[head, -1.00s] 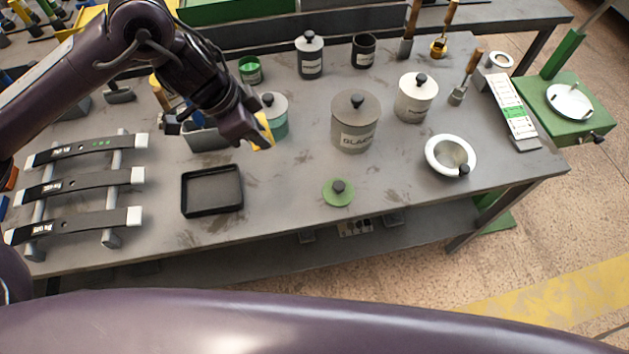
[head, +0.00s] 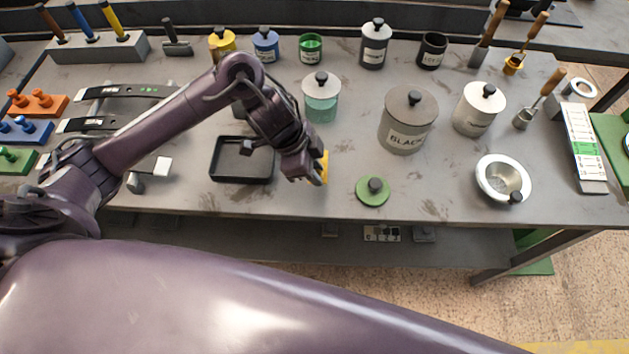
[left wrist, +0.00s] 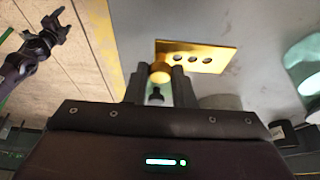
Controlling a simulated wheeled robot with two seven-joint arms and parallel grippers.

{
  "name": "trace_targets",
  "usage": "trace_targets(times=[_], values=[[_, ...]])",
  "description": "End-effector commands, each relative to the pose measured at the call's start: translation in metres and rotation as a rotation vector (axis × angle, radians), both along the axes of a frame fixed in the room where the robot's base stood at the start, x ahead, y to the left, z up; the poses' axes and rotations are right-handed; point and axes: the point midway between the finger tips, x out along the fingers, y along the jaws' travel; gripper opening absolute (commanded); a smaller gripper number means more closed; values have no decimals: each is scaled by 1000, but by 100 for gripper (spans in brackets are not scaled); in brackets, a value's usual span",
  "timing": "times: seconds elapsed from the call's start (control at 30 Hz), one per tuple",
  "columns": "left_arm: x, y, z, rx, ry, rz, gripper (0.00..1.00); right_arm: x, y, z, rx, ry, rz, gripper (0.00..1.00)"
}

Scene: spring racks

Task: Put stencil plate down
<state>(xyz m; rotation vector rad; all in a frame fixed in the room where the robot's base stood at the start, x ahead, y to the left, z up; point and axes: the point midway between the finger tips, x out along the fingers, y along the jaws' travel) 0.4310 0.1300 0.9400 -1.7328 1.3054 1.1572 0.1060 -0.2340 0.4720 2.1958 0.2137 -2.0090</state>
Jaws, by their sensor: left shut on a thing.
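My left gripper (head: 319,179) is shut on the stencil plate (head: 325,165), a small yellow plate mostly hidden behind the gripper in the head view. The left wrist view shows the plate (left wrist: 212,57) better: flat, yellow, with a row of 3 dark holes, its round knob between the fingertips (left wrist: 160,78). The gripper is over the bench front, between the black tray and the green lid. I cannot tell whether the plate touches the bench. Another gripper (left wrist: 52,30) shows small at the upper left of the left wrist view; its jaws are unclear.
The empty black tray (head: 240,182) lies left of the gripper, the green lid (head: 373,193) right. A teal jar (head: 321,108) and the big grey jar (head: 407,125) stand behind. A white bowl (head: 490,187) is farther right. Bare bench shows around the gripper.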

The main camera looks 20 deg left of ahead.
Motion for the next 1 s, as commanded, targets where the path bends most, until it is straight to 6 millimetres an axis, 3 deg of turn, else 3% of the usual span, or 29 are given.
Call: trace_targets(times=[0.33,0.77,0.8,0.93,1.0], values=[[0,0,-41,-2,2,2,6,1,-1,-15,-2,-2,1,70],[0,0,-46,1,0,0,6,1,6,-16,7,-2,4,70],[0,0,-46,1,0,0,26,1,7,-16,9,-3,3,70],[0,0,-45,1,0,0,44,2,8,-15,10,-3,3,70],[0,0,-45,1,0,0,44,2,8,-15,10,-3,3,70]])
